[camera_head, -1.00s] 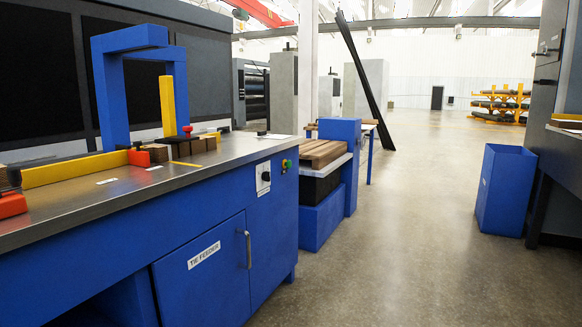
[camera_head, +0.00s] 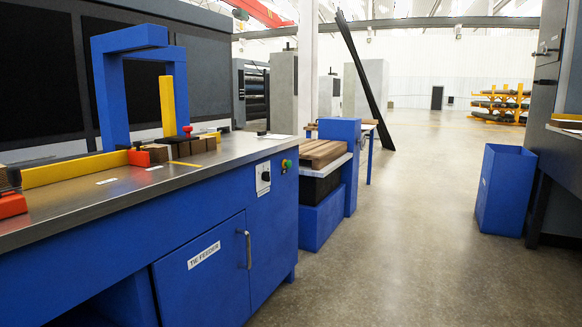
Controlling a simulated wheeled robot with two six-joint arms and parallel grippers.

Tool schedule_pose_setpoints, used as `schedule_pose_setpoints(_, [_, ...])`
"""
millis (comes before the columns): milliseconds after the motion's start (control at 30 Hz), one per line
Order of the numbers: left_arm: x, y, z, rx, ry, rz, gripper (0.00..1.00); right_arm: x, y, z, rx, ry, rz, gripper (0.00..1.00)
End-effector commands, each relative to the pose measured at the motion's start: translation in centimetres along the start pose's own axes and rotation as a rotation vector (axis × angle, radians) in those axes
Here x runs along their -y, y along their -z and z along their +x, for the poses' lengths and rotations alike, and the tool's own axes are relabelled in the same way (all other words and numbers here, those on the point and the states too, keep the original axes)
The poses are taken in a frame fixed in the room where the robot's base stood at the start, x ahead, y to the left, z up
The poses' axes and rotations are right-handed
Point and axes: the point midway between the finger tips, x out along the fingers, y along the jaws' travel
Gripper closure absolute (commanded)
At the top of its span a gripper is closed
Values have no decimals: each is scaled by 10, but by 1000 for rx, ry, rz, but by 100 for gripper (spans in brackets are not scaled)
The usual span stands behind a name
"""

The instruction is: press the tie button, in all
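The blue tie feeder machine (camera_head: 215,220) fills the left side, with a metal top and a "TIE FEEDER" label (camera_head: 204,255) on its cabinet door. A green button (camera_head: 286,164) sits on its front panel near the right end, with a small red part beside it. A white panel with a black knob (camera_head: 264,177) is left of it. A red knob (camera_head: 187,129) stands on the machine's top. I cannot tell which of these is the tie button. Neither of my grippers shows in the view.
Brown stacks (camera_head: 190,148) lie on the metal top beside a yellow guide bar (camera_head: 75,169). A blue arch (camera_head: 108,90) rises over the top. A blue bin (camera_head: 503,188) stands on the floor at right. The floor (camera_head: 385,235) between is clear.

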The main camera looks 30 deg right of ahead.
Motion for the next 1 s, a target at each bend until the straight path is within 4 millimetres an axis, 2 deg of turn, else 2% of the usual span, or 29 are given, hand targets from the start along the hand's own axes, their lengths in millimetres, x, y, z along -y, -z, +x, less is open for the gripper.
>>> schedule_pose_setpoints(800, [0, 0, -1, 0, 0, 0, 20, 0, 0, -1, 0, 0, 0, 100])
schedule_pose_setpoints(1000, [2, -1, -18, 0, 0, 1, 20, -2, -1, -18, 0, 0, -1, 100])
